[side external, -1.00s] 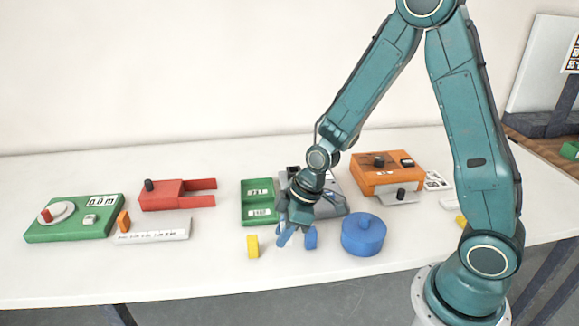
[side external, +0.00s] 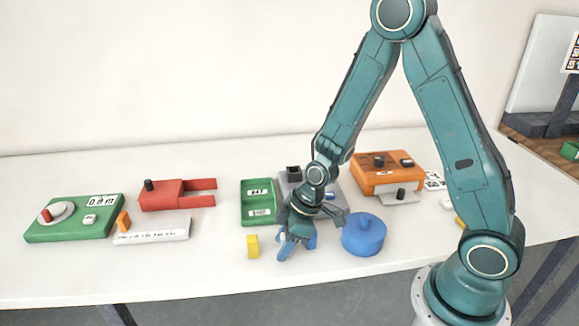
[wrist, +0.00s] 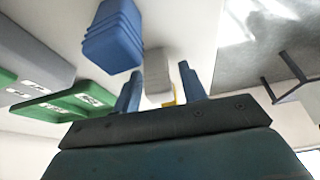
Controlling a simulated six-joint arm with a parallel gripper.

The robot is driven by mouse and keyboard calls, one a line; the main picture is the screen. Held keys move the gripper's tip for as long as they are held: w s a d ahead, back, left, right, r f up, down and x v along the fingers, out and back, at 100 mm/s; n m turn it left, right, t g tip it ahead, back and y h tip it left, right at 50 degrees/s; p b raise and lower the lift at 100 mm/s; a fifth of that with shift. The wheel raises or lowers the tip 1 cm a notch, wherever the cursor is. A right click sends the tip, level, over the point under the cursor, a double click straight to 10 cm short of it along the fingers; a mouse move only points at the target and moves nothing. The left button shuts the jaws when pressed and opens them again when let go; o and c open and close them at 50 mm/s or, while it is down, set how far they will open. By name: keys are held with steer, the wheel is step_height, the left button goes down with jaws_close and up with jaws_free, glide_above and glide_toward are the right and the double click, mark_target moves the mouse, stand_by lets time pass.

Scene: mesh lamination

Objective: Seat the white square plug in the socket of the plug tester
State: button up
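The white square plug (wrist: 158,62) shows in the wrist view as a pale block in the gap between my fingers, near their tips. In the side view it is hidden behind my gripper (side external: 290,246). My gripper (wrist: 160,82) is open and low over the table's front part, its two blue fingers apart on either side of the pale block. I cannot tell whether they touch it. A grey device, which looks like the plug tester (side external: 284,184), stands behind my gripper, partly covered by my wrist. It has a black block (side external: 294,174) on top. Its socket is not clear.
A blue ribbed block (wrist: 113,35) stands close beside the pale block. A yellow block (side external: 252,246) is just left of my gripper, and a blue round pot (side external: 363,236) is to the right. A green tray (side external: 258,223) and an orange box (side external: 390,182) flank the grey device.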

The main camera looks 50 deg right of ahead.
steer(key=shift+r, duration=0.1)
stand_by(0.3)
steer(key=v, duration=1.3)
steer(key=shift+s+r, duration=0.15)
steer(key=shift+r, duration=0.15)
stand_by(0.7)
steer(key=s+d+r+m+t+h, duration=0.1)
steer(key=s+r+m+t+h, duration=0.1)
steer(key=s+r+m, duration=0.5)
steer(key=s+r+h, duration=0.1)
steer(key=s+r, duration=0.4)
steer(key=s, duration=0.1)
steer(key=shift+s+d+r+m, duration=0.3)
steer(key=shift+s+d+r, duration=0.05)
steer(key=shift+o, duration=0.5)
steer(key=shift+s+d+r+m, duration=0.15)
steer(key=shift+s+m, duration=0.15)
steer(key=shift+s, duration=0.3)
steer(key=shift+w, duration=0.1)
